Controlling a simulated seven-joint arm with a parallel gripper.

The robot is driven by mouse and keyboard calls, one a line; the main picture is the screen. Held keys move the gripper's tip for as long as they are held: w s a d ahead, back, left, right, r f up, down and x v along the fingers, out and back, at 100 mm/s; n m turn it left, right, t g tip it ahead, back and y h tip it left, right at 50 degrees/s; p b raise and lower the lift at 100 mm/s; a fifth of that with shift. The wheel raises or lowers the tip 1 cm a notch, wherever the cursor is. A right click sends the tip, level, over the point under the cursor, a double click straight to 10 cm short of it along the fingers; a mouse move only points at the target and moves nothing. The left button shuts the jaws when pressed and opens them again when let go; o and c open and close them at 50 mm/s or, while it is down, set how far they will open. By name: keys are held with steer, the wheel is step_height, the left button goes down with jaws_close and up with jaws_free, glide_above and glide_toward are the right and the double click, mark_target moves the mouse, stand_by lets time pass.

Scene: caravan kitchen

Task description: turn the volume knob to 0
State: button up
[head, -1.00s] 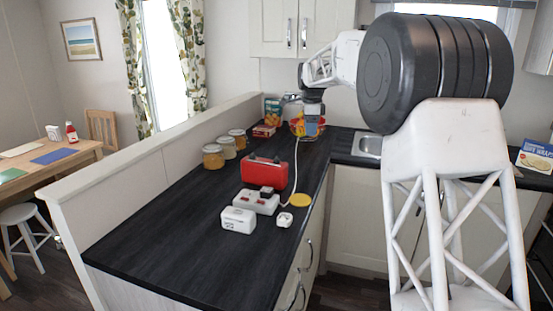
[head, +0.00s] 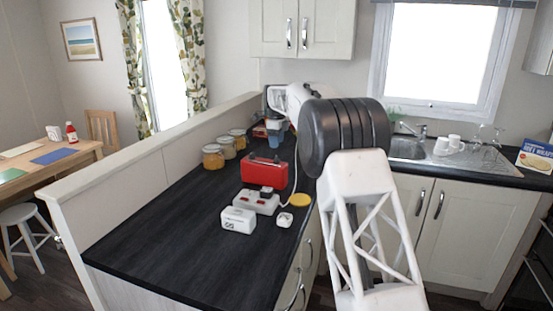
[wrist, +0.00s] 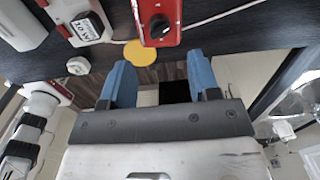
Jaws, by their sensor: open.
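The red radio (head: 264,172) stands on the dark counter with its handle up. In the wrist view its red face (wrist: 158,8) shows at the top, with a round black knob (wrist: 158,27) bearing a pale mark. The knob's setting is too small to read. My gripper (head: 276,140) is behind the radio in the head view, and the knob is hidden there. In the wrist view my gripper (wrist: 160,76) has two blue fingers spread apart with nothing between them. The knob lies beyond the fingertips, roughly in line with the gap, and is not touched.
A white power strip (head: 258,205) with a black plug, a white box (head: 238,220), a white plug (head: 284,219) and a yellow disc (head: 299,200) lie near the radio. Several jars (head: 213,157) line the left wall. The front counter (head: 165,255) is clear.

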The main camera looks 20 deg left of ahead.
mark_target(276, 160)
steer(key=shift+f, duration=0.15)
steer(key=shift+f, duration=3.75)
steer(key=shift+c, duration=0.2)
steer(key=c, duration=0.9)
